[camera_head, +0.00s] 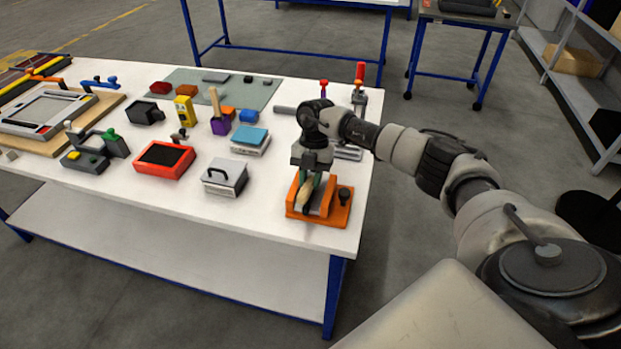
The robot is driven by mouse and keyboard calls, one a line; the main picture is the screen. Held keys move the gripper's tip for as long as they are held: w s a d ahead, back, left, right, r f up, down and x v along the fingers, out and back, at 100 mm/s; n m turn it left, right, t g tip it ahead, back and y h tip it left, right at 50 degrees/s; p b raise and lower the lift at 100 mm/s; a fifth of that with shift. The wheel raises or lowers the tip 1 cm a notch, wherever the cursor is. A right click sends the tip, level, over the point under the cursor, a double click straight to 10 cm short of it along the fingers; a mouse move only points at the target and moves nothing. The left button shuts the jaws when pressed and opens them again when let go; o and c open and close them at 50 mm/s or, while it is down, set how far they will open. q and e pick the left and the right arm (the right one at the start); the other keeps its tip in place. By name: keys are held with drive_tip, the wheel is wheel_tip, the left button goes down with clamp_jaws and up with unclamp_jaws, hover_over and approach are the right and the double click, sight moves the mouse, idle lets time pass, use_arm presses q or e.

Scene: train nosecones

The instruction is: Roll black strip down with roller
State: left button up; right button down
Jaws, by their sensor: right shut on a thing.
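My right gripper (312,178) points down over an orange fixture (337,213) at the table's front right corner. It is shut on a tan, wooden-looking piece (306,199) that sits low between the fixture's orange walls. This may be the roller's handle, but it is too small to tell. The gripper hides part of it. I cannot make out the black strip, and I cannot tell whether the held piece touches the fixture's floor. A black knob (344,195) stands on the fixture's right side. My left gripper is not in view.
The white table (270,225) holds a grey box with a black handle (224,178), a red tray (164,160), a blue-topped stack (250,141) and a red-handled clamp (360,74). Clear tabletop lies left of the fixture. The table's edge is close in front and right.

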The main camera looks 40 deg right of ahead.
idle(0.8)
wheel_tip(320, 180, up, 6)
drive_tip(key=p, duration=0.5)
drive_tip(key=shift+r+p, duration=0.1)
drive_tip(key=shift+p, duration=0.2)
